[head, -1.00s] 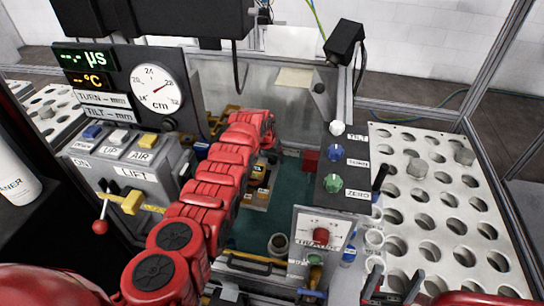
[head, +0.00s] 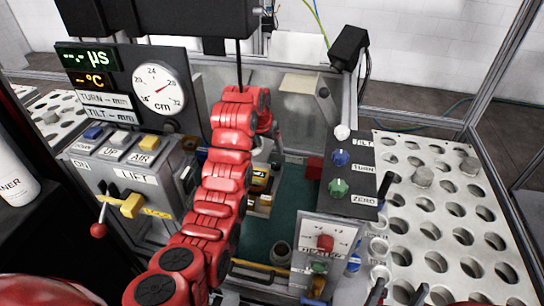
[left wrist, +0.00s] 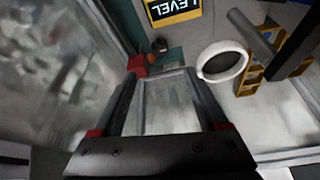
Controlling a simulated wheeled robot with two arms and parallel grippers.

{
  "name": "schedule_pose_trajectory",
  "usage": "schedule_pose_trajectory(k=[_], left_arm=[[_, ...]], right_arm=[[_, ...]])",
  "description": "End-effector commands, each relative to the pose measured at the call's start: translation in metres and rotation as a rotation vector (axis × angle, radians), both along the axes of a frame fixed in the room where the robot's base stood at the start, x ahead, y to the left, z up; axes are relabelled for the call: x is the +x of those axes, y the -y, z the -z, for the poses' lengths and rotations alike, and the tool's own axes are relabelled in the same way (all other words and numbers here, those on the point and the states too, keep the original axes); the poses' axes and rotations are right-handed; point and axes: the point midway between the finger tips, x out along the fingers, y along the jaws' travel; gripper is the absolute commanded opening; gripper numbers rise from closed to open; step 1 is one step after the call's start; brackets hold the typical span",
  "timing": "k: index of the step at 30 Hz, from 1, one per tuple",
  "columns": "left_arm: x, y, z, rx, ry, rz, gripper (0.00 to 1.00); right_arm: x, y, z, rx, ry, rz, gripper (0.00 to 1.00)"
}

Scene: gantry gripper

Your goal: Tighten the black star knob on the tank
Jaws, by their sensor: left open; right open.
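A small dark knob (head: 323,92) shows at the right of the tank's back wall (head: 290,105) in the head view; its star shape is too small to make out. My left arm reaches over the tank, and its gripper is mostly hidden behind the arm's end. In the left wrist view my left gripper (left wrist: 160,76) is open, with nothing between its fingers. My right gripper (head: 400,294) is open and empty at the bottom, over the perforated plate's near side.
A control post with blue and green knobs (head: 339,172) and a panel with a red knob (head: 325,243) stand at the tank's right. The lift box (head: 130,175) is at left. A white ring (left wrist: 222,62) and red block (left wrist: 138,65) lie beyond the left gripper.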

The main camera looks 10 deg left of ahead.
Motion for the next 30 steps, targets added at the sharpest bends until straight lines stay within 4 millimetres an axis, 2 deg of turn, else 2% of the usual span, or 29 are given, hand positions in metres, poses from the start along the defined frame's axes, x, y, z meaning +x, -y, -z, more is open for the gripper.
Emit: schedule_pose_trajectory(k=[1,2,3,9,30], left_arm=[[-0.003,-0.002,-0.017,0.0,0.011,-0.002,0.77],[-0.006,-0.002,-0.024,0.0,0.008,-0.002,0.77],[-0.008,-0.002,-0.032,0.0,0.0,-0.001,0.77],[-0.014,-0.003,-0.042,0.001,-0.001,0.001,0.77],[-0.011,-0.003,-0.039,-0.003,0.022,-0.005,0.77]], right_arm=[[0.0,0.0,-0.004,0.0,0.001,0.0,0.77],[0.0,0.0,-0.007,0.0,0.001,0.0,0.77],[0.0,0.0,-0.023,0.0,0.0,0.0,0.77],[0.0,0.0,-0.045,0.0,0.001,0.0,0.77],[0.0,0.0,-0.048,0.0,0.001,0.0,0.77]])
